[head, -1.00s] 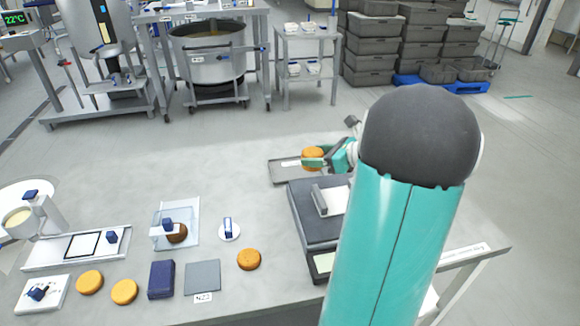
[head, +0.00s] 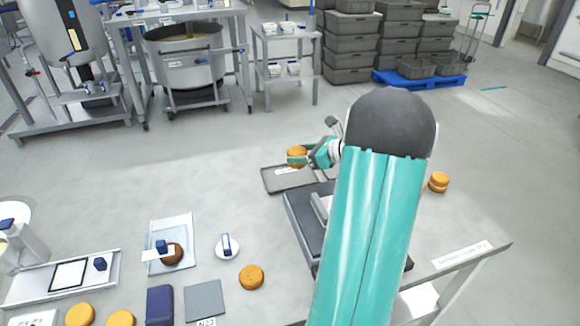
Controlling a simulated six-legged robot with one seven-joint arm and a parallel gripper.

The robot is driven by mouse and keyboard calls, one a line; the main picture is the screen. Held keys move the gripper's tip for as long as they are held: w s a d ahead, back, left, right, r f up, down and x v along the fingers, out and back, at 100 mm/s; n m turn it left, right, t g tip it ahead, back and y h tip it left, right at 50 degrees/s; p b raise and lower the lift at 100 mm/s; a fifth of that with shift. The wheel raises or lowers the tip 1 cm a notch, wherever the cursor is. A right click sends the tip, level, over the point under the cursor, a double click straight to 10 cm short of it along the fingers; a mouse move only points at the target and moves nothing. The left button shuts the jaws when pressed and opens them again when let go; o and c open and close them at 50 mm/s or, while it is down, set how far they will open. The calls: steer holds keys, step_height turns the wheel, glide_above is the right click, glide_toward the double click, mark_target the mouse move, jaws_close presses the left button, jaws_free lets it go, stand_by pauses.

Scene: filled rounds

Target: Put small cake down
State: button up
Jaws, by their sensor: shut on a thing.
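My gripper (head: 298,160) is shut on a small orange-brown round cake (head: 296,151). It holds the cake at the far side of the table, over or at the back of a shallow grey tray (head: 272,184) with a white label. I cannot tell whether the cake touches the tray. The gripper's teal fingers and my arm hide part of the tray's right side.
Single cakes lie at front centre (head: 251,277) and front left (head: 80,314). A clear plate (head: 184,230) bears a brown round piece.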

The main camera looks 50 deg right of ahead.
steer(key=w+d+f, duration=0.1)
steer(key=w+f, duration=0.1)
steer(key=w+d+f, duration=0.1)
steer(key=w+f, duration=0.1)
steer(key=w+d+f, duration=0.1)
steer(key=w+f, duration=0.1)
steer(key=w, duration=0.1)
steer(key=shift+d+f, duration=0.2)
steer(key=shift+f, duration=0.2)
steer(key=shift+w+d+f, duration=0.1)
steer(key=shift+w+f, duration=0.1)
steer(key=shift+f, duration=0.75)
steer(key=shift+w+d+f, duration=0.1)
steer(key=shift+w+f, duration=0.05)
steer(key=shift+f, duration=0.75)
steer(key=shift+f, duration=0.1)
steer(key=o, duration=0.7)
